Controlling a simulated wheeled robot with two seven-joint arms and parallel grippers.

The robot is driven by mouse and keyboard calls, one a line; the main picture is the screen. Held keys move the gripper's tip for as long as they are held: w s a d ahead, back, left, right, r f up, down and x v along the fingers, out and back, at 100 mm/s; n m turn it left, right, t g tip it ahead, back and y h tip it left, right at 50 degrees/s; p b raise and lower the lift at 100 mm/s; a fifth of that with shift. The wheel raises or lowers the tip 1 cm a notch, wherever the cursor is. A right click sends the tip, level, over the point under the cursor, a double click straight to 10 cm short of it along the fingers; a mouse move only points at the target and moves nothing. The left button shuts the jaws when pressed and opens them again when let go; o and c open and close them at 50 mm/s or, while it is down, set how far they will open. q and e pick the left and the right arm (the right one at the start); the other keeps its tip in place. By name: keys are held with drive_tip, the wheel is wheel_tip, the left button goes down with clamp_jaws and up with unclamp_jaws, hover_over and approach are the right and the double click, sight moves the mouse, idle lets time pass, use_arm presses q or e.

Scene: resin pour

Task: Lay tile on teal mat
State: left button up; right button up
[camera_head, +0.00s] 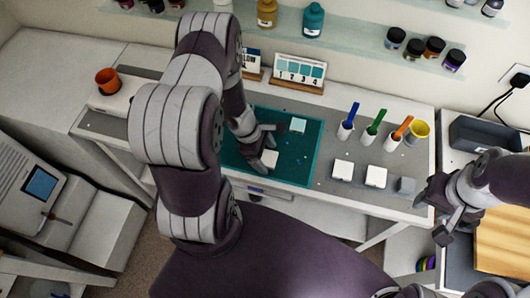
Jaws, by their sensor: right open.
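The teal mat (305,165) lies on the grey worktop, partly hidden by my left arm. A second pale tile (269,158) shows lower on the mat, close beside the lower finger of my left gripper. My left gripper (274,146) is over the mat with its fingers spread. I cannot tell whether it touches the pale tile. My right gripper (432,217) is open and empty, off the worktop's right front edge.
Blue, green and orange-handled tools stand in white holders (345,131) behind the blocks, next to a yellow cup (418,131). A dark bin (485,134) and a wooden board (505,240) are at the right.

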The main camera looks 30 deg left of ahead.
use_arm(q)
drive_tip(key=shift+r, duration=0.2)
drive_tip(key=p+v, duration=0.2)
drive_tip(key=v, duration=0.9)
wheel_tip(320, 180, up, 9)
drive_tip(key=m+y, duration=0.3)
drive_tip(key=m, duration=1)
hover_over(264, 163)
drive_tip(key=d+r+m, duration=0.1)
drive_tip(key=m, duration=0.1)
drive_tip(key=s+d+r+m+y, duration=0.1)
drive_tip(key=m, duration=0.2)
drive_tip(key=s+d+r+m, duration=0.1)
drive_tip(key=r+m, duration=0.1)
drive_tip(key=shift+m, duration=0.4)
drive_tip(key=shift+w+a, duration=0.1)
